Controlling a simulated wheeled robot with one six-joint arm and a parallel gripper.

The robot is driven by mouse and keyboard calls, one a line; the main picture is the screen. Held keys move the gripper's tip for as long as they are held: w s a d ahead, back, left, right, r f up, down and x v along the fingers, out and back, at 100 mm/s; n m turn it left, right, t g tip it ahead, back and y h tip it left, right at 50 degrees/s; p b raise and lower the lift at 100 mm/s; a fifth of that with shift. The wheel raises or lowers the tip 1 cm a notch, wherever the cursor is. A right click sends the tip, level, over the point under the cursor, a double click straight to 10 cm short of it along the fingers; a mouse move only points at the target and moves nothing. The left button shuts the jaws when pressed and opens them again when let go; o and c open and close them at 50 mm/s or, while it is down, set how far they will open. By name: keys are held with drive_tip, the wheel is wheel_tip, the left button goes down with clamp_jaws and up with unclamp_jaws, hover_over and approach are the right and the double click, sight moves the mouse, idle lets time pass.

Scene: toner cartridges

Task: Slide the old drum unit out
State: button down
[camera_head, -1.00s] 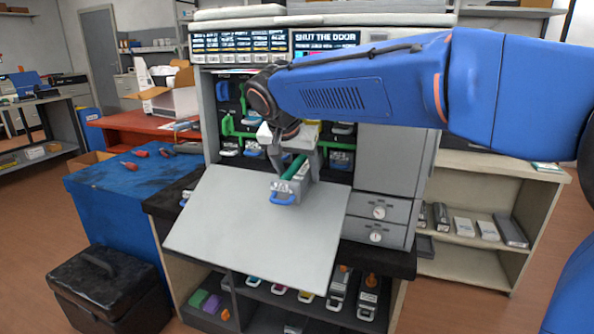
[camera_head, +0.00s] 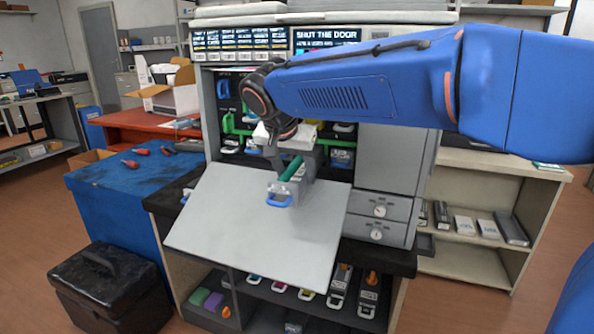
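The printer (camera_head: 397,155) stands open, with its grey front door (camera_head: 255,225) folded down and sloping toward me. A drum unit (camera_head: 291,171) with a green cylinder, a grey end and a blue handle sticks out above the door. My gripper (camera_head: 292,172) is around the drum unit's front part, one finger seen on each side. It seems shut on it, though the contact is partly hidden. The drum unit's rear is hidden behind my gripper and wrist. Other units with blue and white handles and green levers (camera_head: 237,126) show inside the printer.
The screen (camera_head: 327,37) reads "SHUT THE DOOR". A shelf under the printer holds several cartridges (camera_head: 340,288). A blue bench (camera_head: 120,200) with red-handled tools and a black box (camera_head: 105,290) stand at the left. A side shelf (camera_head: 460,240) stands at the right.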

sight(281, 196)
drive_tip(key=shift+s+a+r, duration=0.1)
drive_tip(key=shift+s+a, duration=0.45)
drive_tip(key=shift+s, duration=1.05)
drive_tip(key=shift+s+a, duration=0.6)
drive_tip(key=shift+s, duration=1)
drive_tip(key=shift+s+a+r, duration=0.1)
drive_tip(key=shift+s+a, duration=0.45)
drive_tip(key=shift+s, duration=1.05)
drive_tip(key=shift+s+a+r, duration=0.3)
drive_tip(key=shift+s, duration=0.5)
drive_tip(key=shift+s+a+r, duration=0.25)
drive_tip(key=shift+s+r, duration=0.1)
drive_tip(key=shift+s, duration=0.4)
drive_tip(key=shift+s+a+r, duration=0.3)
drive_tip(key=shift+s, duration=0.5)
